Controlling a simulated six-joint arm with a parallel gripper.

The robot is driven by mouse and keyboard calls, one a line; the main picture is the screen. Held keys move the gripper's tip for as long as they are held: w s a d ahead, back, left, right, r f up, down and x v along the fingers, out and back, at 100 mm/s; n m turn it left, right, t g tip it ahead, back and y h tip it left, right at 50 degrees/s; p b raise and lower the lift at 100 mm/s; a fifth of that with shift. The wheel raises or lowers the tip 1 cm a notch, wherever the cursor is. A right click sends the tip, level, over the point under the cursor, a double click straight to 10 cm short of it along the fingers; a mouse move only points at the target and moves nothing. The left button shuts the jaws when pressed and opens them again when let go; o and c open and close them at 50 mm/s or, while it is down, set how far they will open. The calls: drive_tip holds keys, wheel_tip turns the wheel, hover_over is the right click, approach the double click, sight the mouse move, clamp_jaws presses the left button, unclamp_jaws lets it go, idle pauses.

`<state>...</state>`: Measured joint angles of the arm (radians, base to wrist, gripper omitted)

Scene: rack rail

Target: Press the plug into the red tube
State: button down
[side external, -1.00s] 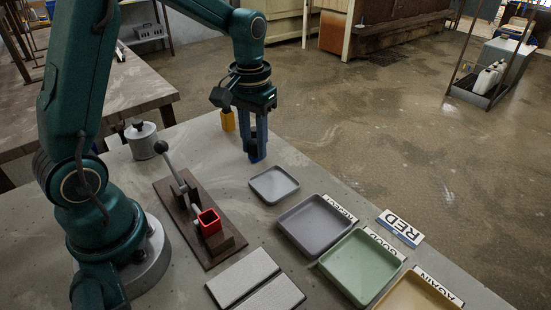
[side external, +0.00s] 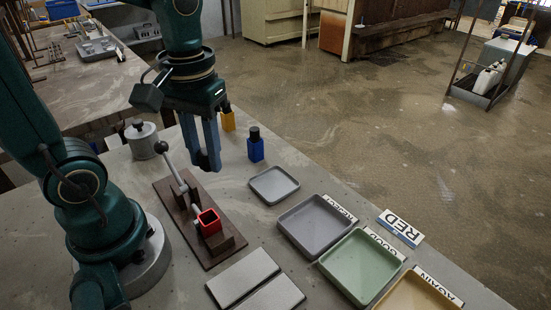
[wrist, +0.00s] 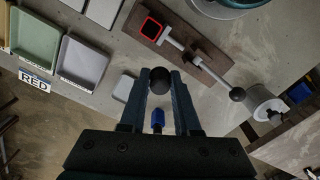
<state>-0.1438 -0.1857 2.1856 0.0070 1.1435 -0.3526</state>
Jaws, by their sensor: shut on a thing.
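The red square tube (side external: 211,229) stands open end up in a brown lever fixture (side external: 190,238). It also shows in the wrist view (wrist: 148,37), beyond my fingertips. My gripper (side external: 208,163) hangs above the table behind the fixture, apart from the tube. It is shut on a dark round plug (wrist: 159,80), seen between the fingertips in the wrist view. In the side view the fingers mostly hide the plug. The fixture's lever (side external: 177,168) is raised, with a dark ball on its end.
A blue block (side external: 256,150) with a black top and a yellow block (side external: 228,121) stand behind. A small grey tray (side external: 273,196), a larger grey tray (side external: 287,222) and a green tray (side external: 337,284) lie to the right. A lidded pot (side external: 142,151) stands left of the lever.

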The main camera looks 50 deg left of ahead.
drive_tip(key=s+d+m, duration=0.2)
drive_tip(key=s+d, duration=0.1)
drive_tip(key=d, duration=0.1)
drive_tip(key=shift+s+a+f, duration=0.1)
drive_tip(key=shift+a+f, duration=0.05)
drive_tip(key=shift+f, duration=2.6)
drive_tip(key=shift+f, duration=0.2)
drive_tip(key=shift+c, duration=0.3)
unclamp_jaws()
wheel_tip(320, 180, up, 7)
idle(1.4)
